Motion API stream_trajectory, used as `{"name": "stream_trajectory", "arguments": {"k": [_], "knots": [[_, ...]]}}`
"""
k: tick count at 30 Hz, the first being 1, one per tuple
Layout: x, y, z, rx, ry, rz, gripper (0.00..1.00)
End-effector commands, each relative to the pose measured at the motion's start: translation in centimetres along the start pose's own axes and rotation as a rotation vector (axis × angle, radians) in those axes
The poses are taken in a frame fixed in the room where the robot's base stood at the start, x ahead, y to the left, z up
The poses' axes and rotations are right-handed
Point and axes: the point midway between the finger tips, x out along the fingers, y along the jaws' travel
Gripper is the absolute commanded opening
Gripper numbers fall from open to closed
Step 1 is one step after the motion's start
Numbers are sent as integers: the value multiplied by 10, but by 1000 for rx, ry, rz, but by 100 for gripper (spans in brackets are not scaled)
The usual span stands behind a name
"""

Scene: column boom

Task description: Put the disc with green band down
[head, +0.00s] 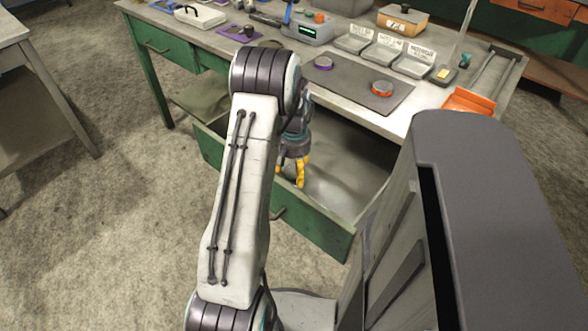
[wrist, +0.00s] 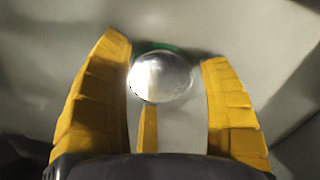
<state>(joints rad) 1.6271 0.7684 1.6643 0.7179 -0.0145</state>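The disc with green band (wrist: 161,77) shows in the wrist view as a shiny silver round face with a strip of green at its far edge. It lies between the tips of my gripper's yellow fingers. My gripper (wrist: 168,65) is open: the left finger is close beside the disc, and a gap shows at the right finger. A third yellow finger shows below the disc. In the head view my gripper (head: 297,172) is down inside the open green drawer (head: 318,232); the disc is hidden there.
Above the drawer, the workbench bears a dark mat (head: 352,84) with a purple-banded disc (head: 323,63) and an orange-banded disc (head: 382,88). Labelled trays (head: 384,52) stand behind the mat. An orange tray (head: 468,101) is at the bench's right. The drawer walls surround my gripper.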

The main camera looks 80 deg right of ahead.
Motion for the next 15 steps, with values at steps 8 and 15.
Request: {"name": "stream_trajectory", "arguments": {"k": [8, 15], "knots": [[0, 0, 0, 0, 0, 0, 78], [-14, 0, 0, 0, 1, 0, 78]]}}
